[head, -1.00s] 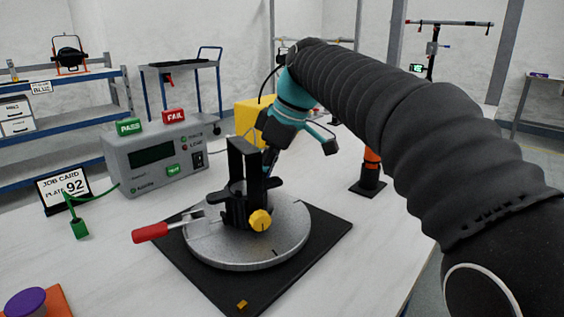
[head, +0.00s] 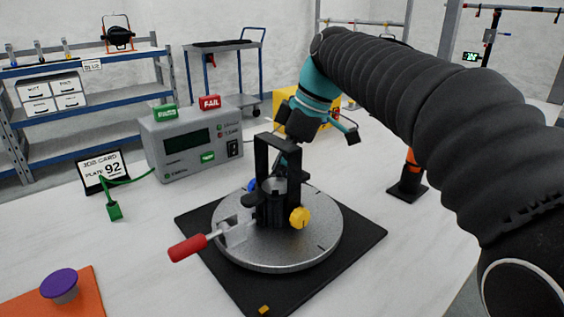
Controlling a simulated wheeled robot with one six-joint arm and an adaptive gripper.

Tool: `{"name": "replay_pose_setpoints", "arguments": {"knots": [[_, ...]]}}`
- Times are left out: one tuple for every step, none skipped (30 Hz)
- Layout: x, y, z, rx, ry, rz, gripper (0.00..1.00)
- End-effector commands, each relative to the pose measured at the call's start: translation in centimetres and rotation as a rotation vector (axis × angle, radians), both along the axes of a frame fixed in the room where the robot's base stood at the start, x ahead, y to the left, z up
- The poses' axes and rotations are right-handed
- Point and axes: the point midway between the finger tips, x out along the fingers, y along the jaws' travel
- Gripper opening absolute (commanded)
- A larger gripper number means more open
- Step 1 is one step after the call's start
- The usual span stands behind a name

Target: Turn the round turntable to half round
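The round turntable (head: 300,251) is a grey metal disc on a black square base plate (head: 358,248). A black upright fixture (head: 262,160) stands on the disc, with a yellow knob (head: 300,217) on its front right and a bit of blue behind its left side. A clamp with a red handle (head: 188,247) sticks out over the disc's left edge. A small yellow mark (head: 263,309) sits on the plate's near corner. My gripper (head: 292,150) is behind the fixture. Its fingertips are hidden there, so I cannot tell its opening or whether it touches anything.
A tester box (head: 190,141) with PASS and FAIL blocks stands behind left, beside a job card (head: 103,171) and a green plug (head: 114,211). A purple button (head: 59,283) on an orange mat is front left. A black-and-orange stand (head: 408,187) is right.

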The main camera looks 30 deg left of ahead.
Motion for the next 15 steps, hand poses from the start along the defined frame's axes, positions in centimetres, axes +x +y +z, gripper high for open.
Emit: {"name": "replay_pose_setpoints", "arguments": {"knots": [[0.04, -0.06, 0.04, 0.000, -0.001, 0.001, 0.00], [0.06, -0.07, 0.03, 0.001, -0.002, 0.001, 0.00], [0.07, -0.10, 0.03, 0.000, -0.001, 0.002, 0.00], [0.08, -0.12, 0.02, 0.000, -0.001, 0.002, 0.00], [0.10, -0.13, 0.02, 0.001, -0.002, 0.001, 0.00], [0.11, -0.14, 0.02, 0.001, -0.002, 0.001, 0.00], [0.12, -0.16, 0.02, 0.001, -0.002, 0.001, 0.00], [0.12, -0.16, 0.02, 0.000, -0.001, 0.001, 0.00], [0.13, -0.16, 0.01, 0.000, -0.001, 0.001, 0.00], [0.13, -0.16, 0.01, 0.000, -0.001, 0.001, 0.00], [0.13, -0.16, 0.01, 0.000, -0.002, 0.001, 0.00], [0.13, -0.16, 0.01, 0.000, -0.002, 0.001, 0.00], [0.13, -0.16, 0.02, 0.000, -0.002, 0.001, 0.00], [0.13, -0.15, 0.01, 0.000, -0.002, 0.001, 0.30], [0.11, -0.14, 0.01, 0.000, -0.002, 0.001, 0.40]]}}
